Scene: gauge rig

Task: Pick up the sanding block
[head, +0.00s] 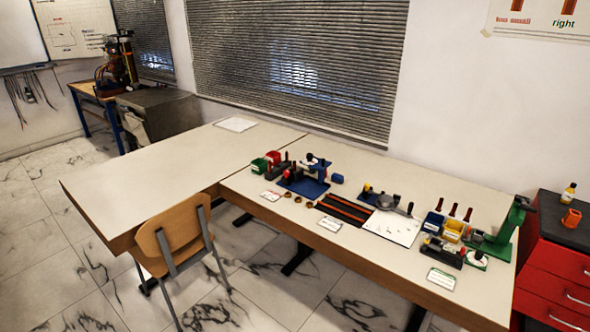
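I cannot pick out the sanding block with certainty; the items on the workbench (300,225) are small in the head view. Several small tools and fixtures stand along the right half of the bench. A blue-based fixture (303,186) stands at its left, with a small blue piece (337,179) beside it. A dark mat with orange stripes (346,209) lies in the middle, and a white sheet (392,228) lies to its right. Neither of my grippers shows in this view.
Red (273,157) and green (258,165) bins, blue (433,222) and yellow (453,231) bins and a green stand (508,233) crowd the right bench. A wooden chair (178,238) stands in front. A red drawer cabinet (560,265) is at right. The left bench top is mostly clear.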

